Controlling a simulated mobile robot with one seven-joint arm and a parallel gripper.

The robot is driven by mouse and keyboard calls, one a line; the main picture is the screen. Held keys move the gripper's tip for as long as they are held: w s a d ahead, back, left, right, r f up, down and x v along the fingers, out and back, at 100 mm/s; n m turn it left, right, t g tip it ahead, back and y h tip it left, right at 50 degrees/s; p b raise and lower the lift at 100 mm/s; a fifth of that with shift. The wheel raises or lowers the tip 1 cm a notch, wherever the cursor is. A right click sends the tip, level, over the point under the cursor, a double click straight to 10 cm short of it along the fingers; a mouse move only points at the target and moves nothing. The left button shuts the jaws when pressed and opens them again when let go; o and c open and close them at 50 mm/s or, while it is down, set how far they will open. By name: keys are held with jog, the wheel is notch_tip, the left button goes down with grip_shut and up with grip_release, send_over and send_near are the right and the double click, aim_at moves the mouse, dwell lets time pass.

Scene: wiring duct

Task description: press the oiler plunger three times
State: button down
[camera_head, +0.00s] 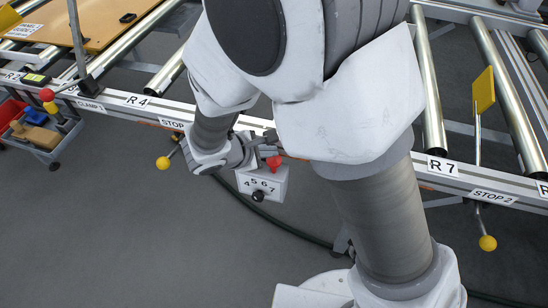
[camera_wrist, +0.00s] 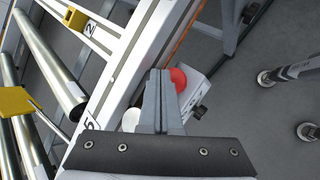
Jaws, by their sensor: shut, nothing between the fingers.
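A red round cap (camera_head: 273,162) shows at the top edge of a pale box (camera_head: 272,182) marked 4 5 6 7, hung at the conveyor's side rail. No readable label tells whether this cap is the oiler plunger. In the wrist view the red cap (camera_wrist: 178,79) shows just right of my finger tips, partly hidden behind them. My gripper (camera_head: 262,145) is shut and empty beside the cap. In the wrist view my fingers (camera_wrist: 159,78) are together; I cannot tell whether they touch the cap. A white round thing (camera_wrist: 131,119) shows left of the fingers, partly hidden.
A black knob (camera_head: 258,196) sticks out of the box front. The side rail (camera_head: 460,182) runs along the conveyor. Yellow-balled stop levers (camera_head: 163,163) (camera_head: 488,243) hang at STOP and STOP 2. A red-balled clamp lever (camera_head: 47,95) is at left. Grey floor (camera_head: 130,240) in front is mostly clear.

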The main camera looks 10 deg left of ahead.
aim_at(270, 162)
jog(key=shift+f+b, duration=0.4)
jog(key=shift+b, duration=0.05)
jog(key=shift+f+b, duration=0.95)
jog(key=shift+f, duration=0.05)
dwell(0.9)
jog(key=shift+r, duration=0.1)
jog(key=shift+r+p, duration=1)
jog(key=shift+r, duration=0.35)
jog(key=shift+r+p, duration=1.8)
jog(key=shift+r, duration=0.75)
